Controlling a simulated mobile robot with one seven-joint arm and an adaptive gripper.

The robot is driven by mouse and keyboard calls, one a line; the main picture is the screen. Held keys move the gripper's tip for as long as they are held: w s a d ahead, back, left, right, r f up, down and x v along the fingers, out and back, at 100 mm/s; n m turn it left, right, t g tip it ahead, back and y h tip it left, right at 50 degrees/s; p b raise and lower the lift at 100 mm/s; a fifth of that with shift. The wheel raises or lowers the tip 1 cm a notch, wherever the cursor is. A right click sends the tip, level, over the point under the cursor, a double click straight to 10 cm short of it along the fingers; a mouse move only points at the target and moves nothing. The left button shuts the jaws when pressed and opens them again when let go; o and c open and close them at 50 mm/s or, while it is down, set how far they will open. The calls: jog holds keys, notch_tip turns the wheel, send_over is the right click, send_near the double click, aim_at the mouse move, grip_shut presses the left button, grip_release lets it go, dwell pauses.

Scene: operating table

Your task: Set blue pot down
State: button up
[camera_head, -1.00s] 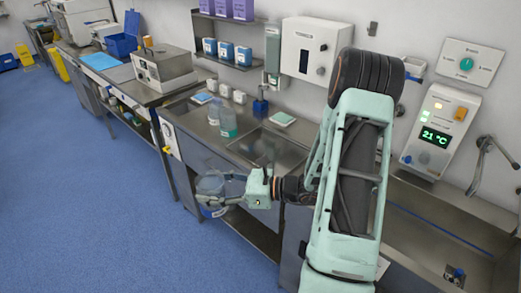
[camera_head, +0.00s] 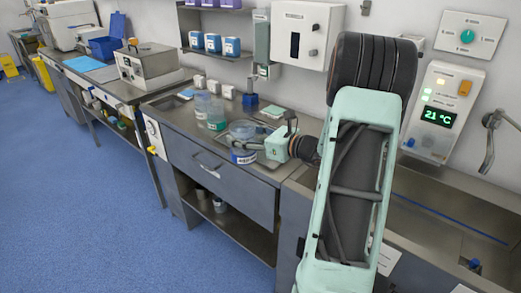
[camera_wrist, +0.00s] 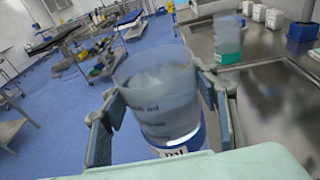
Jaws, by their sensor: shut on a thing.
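The blue pot (camera_head: 243,157) is a clear beaker-like vessel with a blue band and a white label near its base. It is upright or nearly so at the front edge of the steel counter (camera_head: 180,118); I cannot tell whether its base touches the counter. My gripper (camera_head: 250,146) is shut on it from the right. In the wrist view the pot (camera_wrist: 160,95) sits between the two dark fingers (camera_wrist: 162,115), slightly tilted in the picture. Its base is hidden by the gripper body.
Two clear bottles, one with teal liquid (camera_head: 216,121), stand just behind and left of the pot. A dark blue container (camera_head: 250,100) and a tray with a pale green pad (camera_head: 273,112) are farther back. A sink (camera_head: 440,225) lies to the right.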

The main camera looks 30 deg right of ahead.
jog(key=d+r+m+t+h+b, duration=0.1)
jog(key=d+r+m+h+b, duration=0.35)
jog(key=d, duration=0.55)
jog(key=shift+n+t, duration=0.3)
jog(key=shift+n, duration=0.15)
jog(key=shift+w+d+f+b, duration=0.5)
jog(key=shift+w+f, duration=1.5)
jog(key=shift+w, duration=0.45)
jog(key=shift+w+d+f+b, duration=0.45)
jog(key=shift+w+f, duration=1.55)
jog(key=shift+w, duration=0.45)
jog(key=shift+w+d+f+b, duration=0.4)
jog(key=shift+w+d+f, duration=0.1)
jog(key=shift+w+f, duration=1.75)
jog(key=shift+w+r, duration=0.15)
jog(key=o, duration=1.3)
jog(key=shift+h, duration=0.25)
jog(key=shift+o, duration=0.2)
jog(key=shift+r, duration=0.1)
